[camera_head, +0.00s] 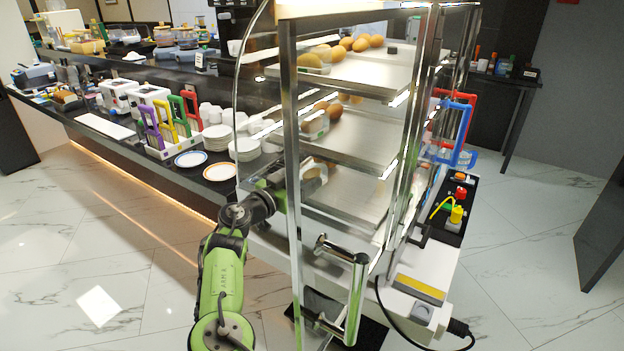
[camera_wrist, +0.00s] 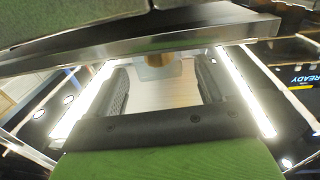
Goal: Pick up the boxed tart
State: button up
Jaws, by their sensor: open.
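In the head view a small pale boxed item (camera_head: 317,172) sits just ahead of the gripper on the lowest shelf, partly hidden by the cabinet post. I cannot tell its contents.
The middle shelf (camera_head: 365,140) and top shelf (camera_head: 375,75) carry rolls and other boxed items. A shelf edge (camera_wrist: 150,50) passes close above my gripper. The cabinet's metal post (camera_head: 291,130) and door handle (camera_head: 345,290) stand close to my arm.

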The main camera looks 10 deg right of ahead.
jog(key=c, duration=1.1)
jog(key=shift+c, duration=0.2)
